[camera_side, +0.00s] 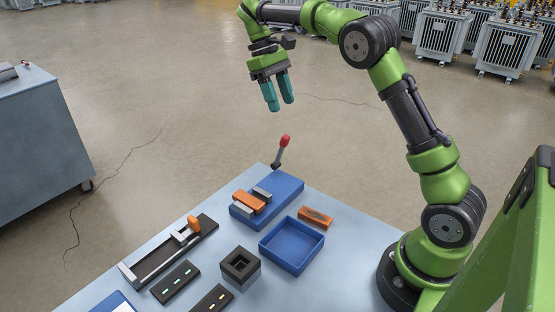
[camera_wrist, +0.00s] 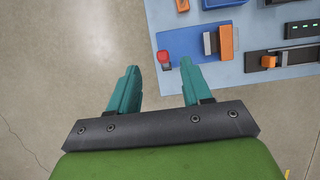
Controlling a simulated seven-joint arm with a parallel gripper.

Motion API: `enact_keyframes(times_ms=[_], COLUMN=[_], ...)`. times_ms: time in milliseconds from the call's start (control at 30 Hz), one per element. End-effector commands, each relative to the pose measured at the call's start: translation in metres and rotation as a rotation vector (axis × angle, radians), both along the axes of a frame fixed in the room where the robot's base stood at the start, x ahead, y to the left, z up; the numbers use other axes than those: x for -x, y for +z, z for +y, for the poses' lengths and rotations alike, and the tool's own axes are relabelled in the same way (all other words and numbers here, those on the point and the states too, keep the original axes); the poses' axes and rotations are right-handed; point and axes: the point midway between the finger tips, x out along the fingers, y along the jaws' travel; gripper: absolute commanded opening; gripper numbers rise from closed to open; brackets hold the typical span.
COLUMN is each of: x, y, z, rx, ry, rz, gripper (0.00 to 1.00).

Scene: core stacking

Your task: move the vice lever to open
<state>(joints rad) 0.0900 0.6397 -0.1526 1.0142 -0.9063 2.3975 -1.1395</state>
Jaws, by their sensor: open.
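The vice is a blue base (camera_side: 283,188) on the table's far edge, with an orange block (camera_side: 249,201) between grey jaws. In the wrist view its blue base (camera_wrist: 184,42) shows at upper right, beside a grey jaw (camera_wrist: 210,43) and the orange block (camera_wrist: 227,42). The vice lever (camera_side: 277,159) stands at the far end of the base, tilted a little, with a red knob on top. The knob also shows in the wrist view (camera_wrist: 163,57), between the fingertips in the picture. My gripper (camera_side: 281,104) has teal fingers; it is open, empty and above the knob, not touching it.
A blue tray (camera_side: 291,267), an orange block (camera_side: 315,217), a black socket block (camera_side: 240,267) and a slide rail with an orange handle (camera_side: 193,224) share the table (camera_side: 350,240). Dark lit strips lie at the front. Air around the lever is clear.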

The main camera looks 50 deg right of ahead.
Motion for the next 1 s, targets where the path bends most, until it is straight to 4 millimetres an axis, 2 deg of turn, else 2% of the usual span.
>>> enact_keyframes(times_ms=[100, 367, 667, 1000], x=[-0.006, -0.014, 0.008, 0.057], y=[0.013, 0.031, 0.000, -0.034], z=[-0.001, 0.000, -0.009, -0.004], rx=[0.002, 0.000, 0.053, 0.057], ry=[0.000, -0.003, -0.041, -0.043], rz=[0.001, -0.005, 0.097, 0.220], gripper=[0.49, 0.49, 0.49, 0.49])
